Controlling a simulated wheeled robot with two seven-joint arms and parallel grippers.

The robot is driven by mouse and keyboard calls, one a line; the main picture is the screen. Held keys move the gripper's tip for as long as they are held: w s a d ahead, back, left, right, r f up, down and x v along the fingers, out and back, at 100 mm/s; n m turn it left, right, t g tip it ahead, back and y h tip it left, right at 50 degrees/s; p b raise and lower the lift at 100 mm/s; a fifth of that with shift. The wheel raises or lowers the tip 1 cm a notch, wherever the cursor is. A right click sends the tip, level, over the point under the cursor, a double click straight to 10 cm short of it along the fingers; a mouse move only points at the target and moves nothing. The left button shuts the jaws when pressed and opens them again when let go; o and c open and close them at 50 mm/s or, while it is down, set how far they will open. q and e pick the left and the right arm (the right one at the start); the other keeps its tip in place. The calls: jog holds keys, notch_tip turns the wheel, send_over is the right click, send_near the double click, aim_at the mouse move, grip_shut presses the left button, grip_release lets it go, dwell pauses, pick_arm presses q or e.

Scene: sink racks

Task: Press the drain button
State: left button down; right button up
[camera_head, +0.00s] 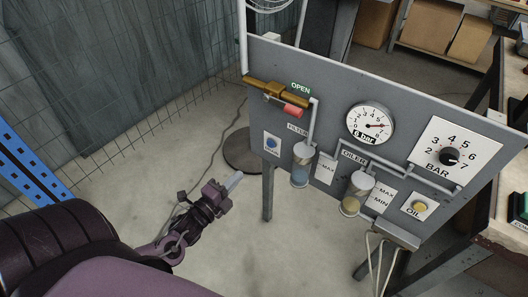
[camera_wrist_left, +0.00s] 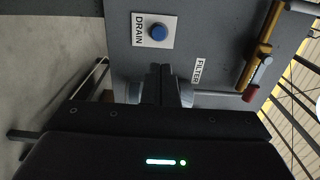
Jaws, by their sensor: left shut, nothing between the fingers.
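The drain button is a round blue button (camera_wrist_left: 158,33) on a white plate marked DRAIN in the left wrist view. In the head view the blue button (camera_head: 271,143) sits at the lower left of the grey panel (camera_head: 330,85). My left gripper (camera_head: 236,180) is shut and empty, below and left of the button and apart from the panel. In the left wrist view its closed fingers (camera_wrist_left: 160,72) point toward the panel, just below the DRAIN plate in the picture. My right gripper is not in view.
A brass valve with a red handle (camera_head: 292,111) is above the button. The filter bowl (camera_head: 302,170) hangs right of it. A gauge (camera_head: 370,123), a BAR knob (camera_head: 448,156) and a yellow OIL button (camera_head: 419,207) are further right. A panel leg (camera_head: 267,192) stands below.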

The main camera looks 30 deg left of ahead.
aim_at(270, 144)
pick_arm(q)
jog(key=shift+w, duration=0.1)
